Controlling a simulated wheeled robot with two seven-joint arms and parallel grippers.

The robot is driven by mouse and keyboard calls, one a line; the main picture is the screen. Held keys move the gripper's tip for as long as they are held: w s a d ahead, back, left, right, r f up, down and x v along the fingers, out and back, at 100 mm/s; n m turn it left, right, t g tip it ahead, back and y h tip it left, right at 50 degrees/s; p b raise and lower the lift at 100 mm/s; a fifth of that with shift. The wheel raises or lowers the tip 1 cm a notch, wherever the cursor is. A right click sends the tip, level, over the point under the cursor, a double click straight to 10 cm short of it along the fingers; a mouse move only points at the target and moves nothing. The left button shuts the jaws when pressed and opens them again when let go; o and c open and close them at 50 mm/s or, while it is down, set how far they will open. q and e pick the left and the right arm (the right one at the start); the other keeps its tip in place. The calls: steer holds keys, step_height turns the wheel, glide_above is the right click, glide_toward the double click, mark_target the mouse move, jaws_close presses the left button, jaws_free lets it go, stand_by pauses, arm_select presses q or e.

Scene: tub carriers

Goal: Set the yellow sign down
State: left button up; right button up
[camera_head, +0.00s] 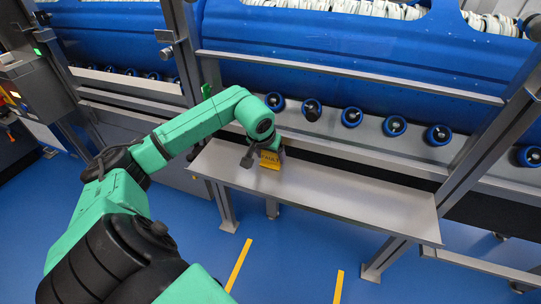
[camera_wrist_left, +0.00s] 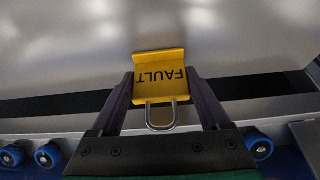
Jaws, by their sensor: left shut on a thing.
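The yellow sign (camera_wrist_left: 159,72) bears the black word FAULT and has a metal loop at one end. My left gripper (camera_wrist_left: 160,92) is shut on it, with a dark finger on each side, in the left wrist view. In the head view the sign (camera_head: 270,161) is at the left part of the grey shelf (camera_head: 350,194), under my left gripper (camera_head: 267,150). I cannot tell whether the sign touches the shelf. My right gripper is not in view.
The shelf is bare to the right of the sign. A blue tub carrier (camera_head: 350,60) with several blue rollers (camera_head: 352,117) stands behind it. Grey posts (camera_head: 490,150) flank the shelf, and a control box (camera_head: 35,85) is at the far left.

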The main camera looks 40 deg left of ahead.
arm_select(q)
steer(key=o, duration=1.2)
steer(key=shift+f, duration=0.1)
steer(key=shift+r, duration=0.2)
steer(key=v, duration=1.2)
